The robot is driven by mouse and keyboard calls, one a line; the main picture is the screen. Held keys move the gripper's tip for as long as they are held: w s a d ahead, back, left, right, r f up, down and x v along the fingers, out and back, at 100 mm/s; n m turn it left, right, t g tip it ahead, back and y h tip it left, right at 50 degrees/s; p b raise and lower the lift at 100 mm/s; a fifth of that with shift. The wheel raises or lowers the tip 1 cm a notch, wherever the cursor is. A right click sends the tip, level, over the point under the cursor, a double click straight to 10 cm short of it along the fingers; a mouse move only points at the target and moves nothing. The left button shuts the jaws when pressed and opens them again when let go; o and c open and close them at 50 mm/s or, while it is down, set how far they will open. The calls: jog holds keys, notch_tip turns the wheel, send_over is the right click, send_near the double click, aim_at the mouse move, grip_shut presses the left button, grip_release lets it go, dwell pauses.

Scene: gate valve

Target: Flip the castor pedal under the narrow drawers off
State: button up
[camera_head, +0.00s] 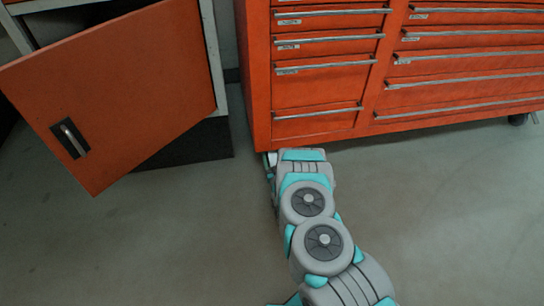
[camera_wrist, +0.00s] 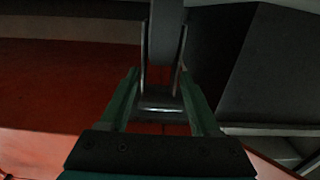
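The narrow drawers (camera_head: 318,70) are the left column of the orange tool cabinet in the head view. My arm reaches to the cabinet's lower left corner, where the cabinet and arm hide the castor and my gripper. In the wrist view, the green fingers of my gripper (camera_wrist: 158,74) stand apart. Between and beyond them is a grey castor (camera_wrist: 163,35) with thin upright side plates. A shiny metal piece, perhaps the pedal (camera_wrist: 162,104), lies low between the fingers. Whether the fingers touch it, and its on or off position, I cannot tell.
The orange cabinet door (camera_head: 120,90) hangs open at the left. Wide drawers (camera_head: 465,65) fill the cabinet's right part, and another castor (camera_head: 518,119) shows at the far right. The grey floor (camera_head: 440,210) is clear at the right and front.

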grip_shut()
dwell(1.1)
